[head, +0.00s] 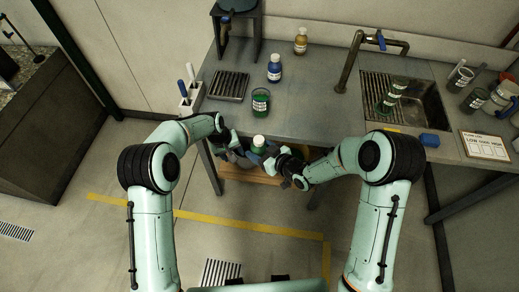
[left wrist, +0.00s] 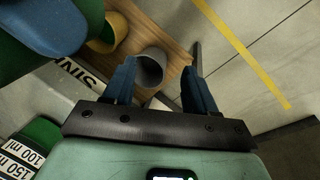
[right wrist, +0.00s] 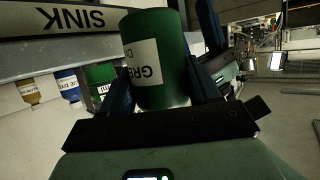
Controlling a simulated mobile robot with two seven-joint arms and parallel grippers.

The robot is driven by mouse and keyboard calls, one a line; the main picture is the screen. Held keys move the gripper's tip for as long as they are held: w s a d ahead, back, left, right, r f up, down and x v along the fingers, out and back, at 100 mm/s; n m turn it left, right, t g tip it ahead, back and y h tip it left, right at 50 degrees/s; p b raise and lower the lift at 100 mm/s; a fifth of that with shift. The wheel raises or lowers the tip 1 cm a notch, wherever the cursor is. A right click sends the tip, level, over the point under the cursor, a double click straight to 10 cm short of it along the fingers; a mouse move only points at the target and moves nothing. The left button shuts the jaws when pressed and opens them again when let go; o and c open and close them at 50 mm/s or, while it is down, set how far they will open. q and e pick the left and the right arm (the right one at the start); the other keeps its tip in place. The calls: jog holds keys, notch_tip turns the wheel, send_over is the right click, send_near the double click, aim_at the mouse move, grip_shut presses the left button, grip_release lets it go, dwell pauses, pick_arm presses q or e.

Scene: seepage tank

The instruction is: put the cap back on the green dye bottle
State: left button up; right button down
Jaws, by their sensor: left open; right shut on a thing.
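The green dye bottle (head: 259,143) is held roughly upright in front of the bench edge. My right gripper (right wrist: 165,95) is shut on it; the right wrist view shows its green body and white label (right wrist: 146,62), which reads upside down there. The bottle's top looks pale, and I cannot tell whether a cap is on it. My left gripper (left wrist: 160,82) is open, left of the bottle in the head view, with nothing between its fingers. A dark green shape and a blue shape fill the upper left corner of the left wrist view. I cannot make out a separate cap.
On the bench (head: 320,95) stand a beaker of green liquid (head: 261,103), a blue bottle (head: 274,70) and an amber bottle (head: 300,42). A sink (head: 432,112) is at right, a blue sponge (head: 429,140) in front. Below the grippers, a wooden shelf (left wrist: 172,55) holds cups.

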aim_at(259, 139)
pick_arm(q)
jog(key=w+d+r, duration=0.2)
jog(key=d+r, duration=0.5)
jog(key=r, duration=0.4)
jog(key=s+r+y, duration=0.1)
jog(key=r, duration=0.2)
jog(key=s+d+r, duration=0.1)
jog(key=s+r, duration=0.1)
jog(key=r, duration=0.2)
jog(key=s+d+r+m+g+y, duration=0.1)
jog(key=s+r, duration=0.1)
jog(key=r, duration=0.1)
jog(key=shift+d+r+y, duration=0.2)
jog(key=shift+r+y, duration=0.05)
jog(key=shift+y, duration=0.05)
jog(key=shift+f, duration=0.1)
jog(key=shift+f, duration=3.95)
jog(key=shift+c, duration=0.3)
grip_shut()
